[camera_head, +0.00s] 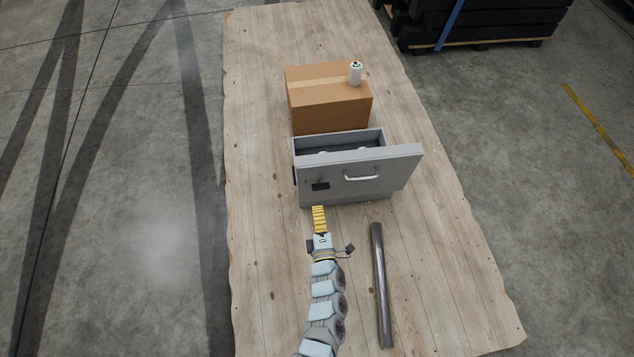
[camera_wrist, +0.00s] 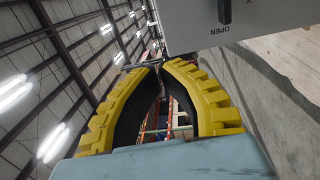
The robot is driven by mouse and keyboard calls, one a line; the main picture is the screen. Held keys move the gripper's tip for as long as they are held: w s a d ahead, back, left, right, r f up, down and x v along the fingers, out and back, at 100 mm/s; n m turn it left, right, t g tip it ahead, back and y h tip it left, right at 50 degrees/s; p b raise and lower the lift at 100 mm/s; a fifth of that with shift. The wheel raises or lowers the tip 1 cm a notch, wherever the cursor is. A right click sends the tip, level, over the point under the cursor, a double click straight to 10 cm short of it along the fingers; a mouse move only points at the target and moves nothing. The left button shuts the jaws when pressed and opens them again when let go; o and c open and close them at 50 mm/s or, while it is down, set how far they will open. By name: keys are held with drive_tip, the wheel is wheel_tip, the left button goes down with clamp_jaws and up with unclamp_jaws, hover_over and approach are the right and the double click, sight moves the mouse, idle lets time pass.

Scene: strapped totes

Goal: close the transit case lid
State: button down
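The transit case (camera_head: 302,172) is a grey box on the wooden surface. Its interior shows at the top, dark with some pale items inside. A grey lid panel (camera_head: 395,170) with a silver handle (camera_head: 362,177) stands at the near side, tilted and reaching past the box to the right. A dark latch (camera_head: 320,186) is at the near left. My gripper (camera_head: 318,208) is just in front of the case's lower left. In the wrist view its yellow fingers (camera_wrist: 160,66) meet at the tips with nothing between them. A grey panel (camera_wrist: 190,25) with a dark knob and the word OPEN is beyond them.
A cardboard box (camera_head: 328,107) stands behind the case, with a white cylinder (camera_head: 355,74) on top. A dark metal bar (camera_head: 381,285) lies right of my arm. The wooden surface (camera_head: 265,230) is clear on the left. Black stacked totes (camera_head: 480,22) are at the back right.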

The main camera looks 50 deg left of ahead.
sight(311, 170)
drive_tip(key=shift+b+x, duration=2.15)
drive_tip(key=shift+x, duration=4.8)
drive_tip(key=shift+a+r, duration=0.1)
